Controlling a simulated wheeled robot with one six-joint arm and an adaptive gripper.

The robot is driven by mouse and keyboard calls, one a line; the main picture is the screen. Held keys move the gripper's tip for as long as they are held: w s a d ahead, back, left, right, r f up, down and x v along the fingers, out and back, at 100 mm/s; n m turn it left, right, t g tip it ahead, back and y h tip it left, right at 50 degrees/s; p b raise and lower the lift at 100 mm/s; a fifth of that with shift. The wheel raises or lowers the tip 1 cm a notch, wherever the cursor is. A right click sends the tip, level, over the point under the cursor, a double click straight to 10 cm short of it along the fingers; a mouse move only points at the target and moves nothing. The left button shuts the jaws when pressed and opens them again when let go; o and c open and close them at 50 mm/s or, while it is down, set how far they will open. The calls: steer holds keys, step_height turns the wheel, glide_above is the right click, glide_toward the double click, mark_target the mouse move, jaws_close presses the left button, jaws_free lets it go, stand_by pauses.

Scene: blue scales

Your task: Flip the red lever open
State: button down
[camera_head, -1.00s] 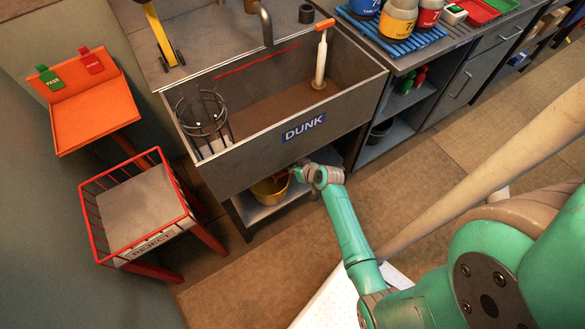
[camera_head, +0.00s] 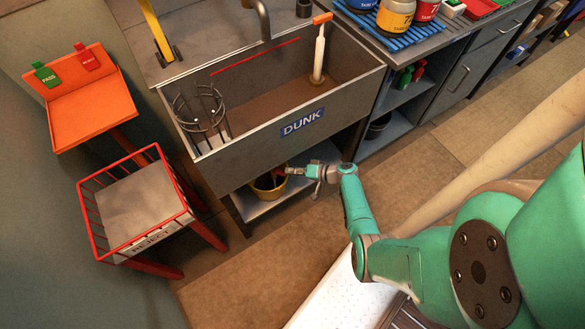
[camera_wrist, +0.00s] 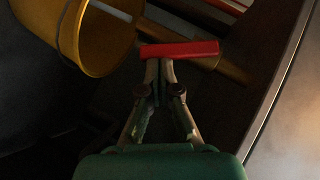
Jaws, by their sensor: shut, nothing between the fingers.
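The red lever (camera_wrist: 182,49) lies roughly crosswise in the wrist view, just beyond my fingertips, in front of a brass-coloured pipe (camera_wrist: 232,70). My gripper (camera_wrist: 159,68) is shut with nothing between its fingers. Its tips meet the left part of the lever in the picture; I cannot tell whether they touch it. In the head view my gripper (camera_head: 288,171) reaches under the sink (camera_head: 258,150), beside the yellow bucket (camera_head: 268,188). The lever cannot be made out clearly there.
The yellow bucket (camera_wrist: 98,38) is close on the left in the wrist view. A grey panel edge (camera_wrist: 275,95) runs along the right. In the head view a red-framed reject basket (camera_head: 140,205) stands left of the sink, and open floor (camera_head: 250,265) lies in front.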

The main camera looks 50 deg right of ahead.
steer(key=shift+w+a+f+m+t+y, duration=0.15)
steer(key=shift+a+f+m+t+y, duration=0.1)
steer(key=shift+a+f, duration=0.35)
steer(key=shift+w+a+f+m+t+y, duration=0.15)
steer(key=shift+a+f+m+t+y, duration=0.1)
steer(key=shift+a+f, duration=0.35)
steer(key=shift+f, duration=0.2)
stand_by(0.4)
